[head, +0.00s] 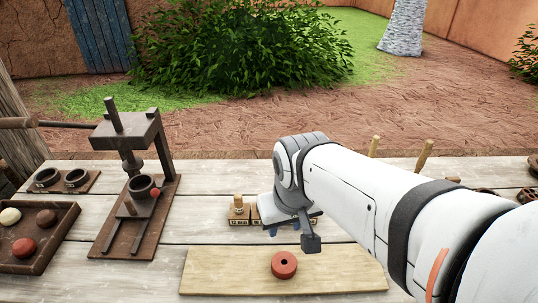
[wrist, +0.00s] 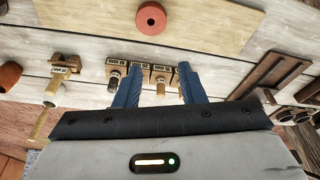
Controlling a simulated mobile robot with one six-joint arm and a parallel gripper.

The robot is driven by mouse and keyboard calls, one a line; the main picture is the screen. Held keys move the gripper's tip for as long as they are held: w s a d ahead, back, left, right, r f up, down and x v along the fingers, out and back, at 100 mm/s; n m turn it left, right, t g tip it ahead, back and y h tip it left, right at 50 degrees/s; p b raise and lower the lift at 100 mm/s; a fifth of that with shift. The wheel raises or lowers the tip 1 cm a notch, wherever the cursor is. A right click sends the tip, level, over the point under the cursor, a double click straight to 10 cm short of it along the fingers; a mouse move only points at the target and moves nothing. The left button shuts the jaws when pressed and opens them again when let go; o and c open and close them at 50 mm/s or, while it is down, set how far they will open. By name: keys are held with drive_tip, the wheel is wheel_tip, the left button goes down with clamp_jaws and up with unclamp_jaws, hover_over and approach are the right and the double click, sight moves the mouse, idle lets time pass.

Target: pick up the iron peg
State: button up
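Several small labelled wooden blocks with short pegs stand in a row on the table in the wrist view. One peg (wrist: 114,83) there is dark and metal-like, just left of my left finger; it may be the iron peg, but I cannot read its label surely. Another block with a pale peg (wrist: 160,87) lies between the fingers in the picture. My gripper (wrist: 158,72) is open, its two blue fingers apart, with nothing visibly held. In the head view, my wrist hides most of the row; one block (head: 238,212) shows at its left end.
A pale board (head: 225,275) with a red ring (head: 284,264) lies in front. An iron press (head: 135,205) and a tray of balls (head: 35,232) stand at left. A block with a long wooden peg (wrist: 50,92) stands apart in the wrist view.

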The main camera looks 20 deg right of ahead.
drive_tip(key=shift+o, duration=1.4)
drive_tip(key=shift+w+d, duration=0.15)
drive_tip(key=shift+w, duration=0.2)
drive_tip(key=w+d+f+m+g, duration=0.1)
drive_tip(key=w+d+f+m, duration=0.1)
drive_tip(key=w, duration=0.4)
drive_tip(key=w+d+f+m+g, duration=0.1)
drive_tip(key=w+d+f+m, duration=0.1)
drive_tip(key=w+d+f, duration=0.3)
drive_tip(key=w+d+f+m, duration=0.2)
drive_tip(key=w+d+f, duration=0.1)
drive_tip(key=w+d, duration=0.4)
drive_tip(key=shift+d+f+g+b, duration=0.15)
drive_tip(key=shift+f+g+b, duration=0.05)
drive_tip(key=shift+g+b, duration=0.2)
drive_tip(key=shift+w+d+f, duration=0.1)
drive_tip(key=shift+f, duration=0.25)
drive_tip(key=f, duration=0.7)
drive_tip(key=shift+w+f+p, duration=0.15)
drive_tip(key=shift+w+p, duration=0.05)
drive_tip(key=shift+p, duration=0.2)
drive_tip(key=shift+c, duration=0.6)
clamp_jaws()
